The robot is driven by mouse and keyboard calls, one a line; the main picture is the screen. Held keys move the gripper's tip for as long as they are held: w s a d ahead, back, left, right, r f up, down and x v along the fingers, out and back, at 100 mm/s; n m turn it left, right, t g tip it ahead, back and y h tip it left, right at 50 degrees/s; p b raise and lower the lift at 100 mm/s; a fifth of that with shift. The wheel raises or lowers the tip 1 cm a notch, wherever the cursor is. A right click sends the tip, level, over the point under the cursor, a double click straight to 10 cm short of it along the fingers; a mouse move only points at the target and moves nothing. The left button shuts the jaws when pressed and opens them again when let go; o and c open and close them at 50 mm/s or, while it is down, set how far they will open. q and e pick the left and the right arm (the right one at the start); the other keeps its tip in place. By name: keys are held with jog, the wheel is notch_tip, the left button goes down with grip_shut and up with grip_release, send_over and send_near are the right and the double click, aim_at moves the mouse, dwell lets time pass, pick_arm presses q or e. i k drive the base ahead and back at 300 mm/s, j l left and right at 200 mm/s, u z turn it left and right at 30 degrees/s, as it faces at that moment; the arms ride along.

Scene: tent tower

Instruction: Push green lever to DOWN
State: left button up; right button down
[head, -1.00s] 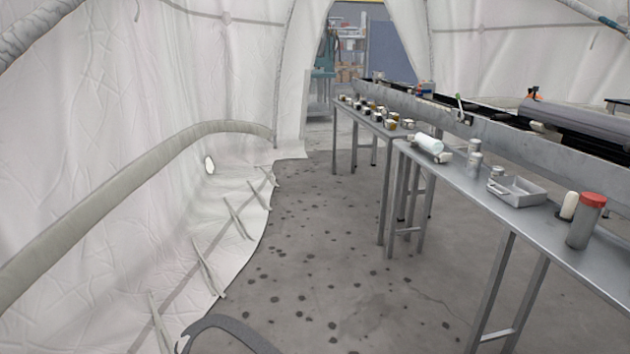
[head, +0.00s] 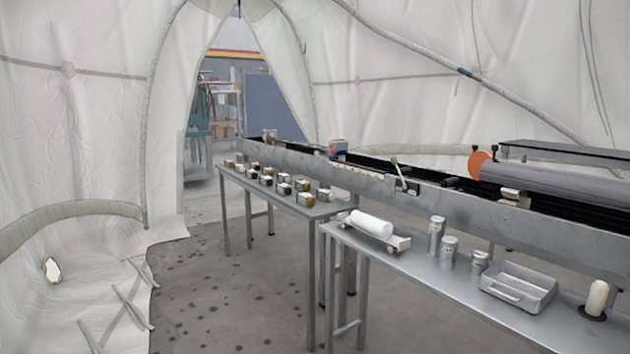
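The green lever (head: 395,166) stands on the side of the long grey metal trough (head: 440,192), right of the middle of the head view. Its green tip is at the top and leans slightly left, so it points up. Its white shaft runs down to a small bracket (head: 408,186) on the trough's wall. Nothing touches it. Neither of my grippers shows in the head view.
A near metal table (head: 430,275) holds a white cylinder on a cradle (head: 372,224), several grey canisters and a grey tray (head: 518,287). A farther table (head: 300,206) holds several small blocks. Floor left of the tables is clear, bounded by the tent wall (head: 90,130).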

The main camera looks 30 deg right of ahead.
aim_at(394, 160)
jog(key=i+z, duration=0.25)
jog(key=i, duration=0.25)
jog(key=i+j+z, duration=0.2)
jog(key=i, duration=0.3)
jog(key=i+j+z, duration=0.25)
jog(key=i, duration=0.2)
jog(key=i+j+z, duration=0.6)
jog(key=i+j, duration=0.15)
